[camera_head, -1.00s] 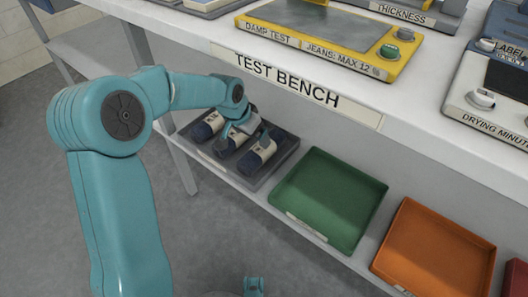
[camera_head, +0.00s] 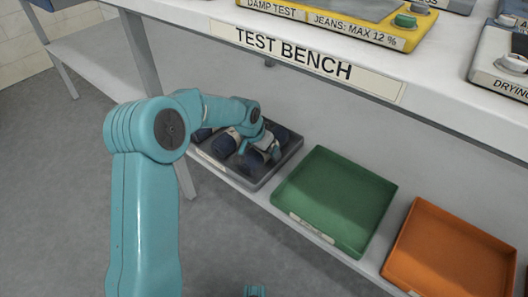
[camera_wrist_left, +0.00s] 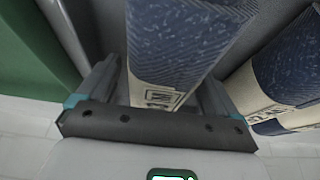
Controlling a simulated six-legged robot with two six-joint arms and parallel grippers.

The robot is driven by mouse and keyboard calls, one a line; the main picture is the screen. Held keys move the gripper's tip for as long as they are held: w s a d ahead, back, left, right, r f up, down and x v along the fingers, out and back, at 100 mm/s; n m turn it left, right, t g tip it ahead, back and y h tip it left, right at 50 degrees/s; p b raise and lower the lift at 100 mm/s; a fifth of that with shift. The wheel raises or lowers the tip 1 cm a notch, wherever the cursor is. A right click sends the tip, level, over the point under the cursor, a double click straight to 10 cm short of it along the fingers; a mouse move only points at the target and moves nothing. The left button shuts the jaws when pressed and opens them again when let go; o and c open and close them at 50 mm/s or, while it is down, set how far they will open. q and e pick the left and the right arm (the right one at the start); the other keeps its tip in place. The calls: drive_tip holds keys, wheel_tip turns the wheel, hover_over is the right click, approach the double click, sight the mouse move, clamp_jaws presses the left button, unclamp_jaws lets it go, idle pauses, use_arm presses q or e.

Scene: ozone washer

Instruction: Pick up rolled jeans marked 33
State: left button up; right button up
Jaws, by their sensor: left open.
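Rolled dark blue jeans with cream bands lie side by side in a dark grey tray (camera_head: 258,182) on the lower shelf. My left gripper (camera_head: 268,150) is over the rightmost roll (camera_head: 283,136), the one nearest the green tray. In the left wrist view my left gripper (camera_wrist_left: 157,88) is open, with one finger on each side of this roll (camera_wrist_left: 175,40). The roll's cream band carries a printed label, partly cut off by the gripper; I cannot read its number. A neighbouring roll (camera_wrist_left: 288,62) lies to the right in that view.
A green tray (camera_head: 335,200) and an orange tray (camera_head: 450,255) stand empty to the right on the shelf. The bench top with its TEST BENCH sign (camera_head: 293,53) overhangs the shelf. A table leg (camera_head: 160,90) stands behind my left arm.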

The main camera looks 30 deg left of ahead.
use_arm(q)
drive_tip(key=c, duration=1.3)
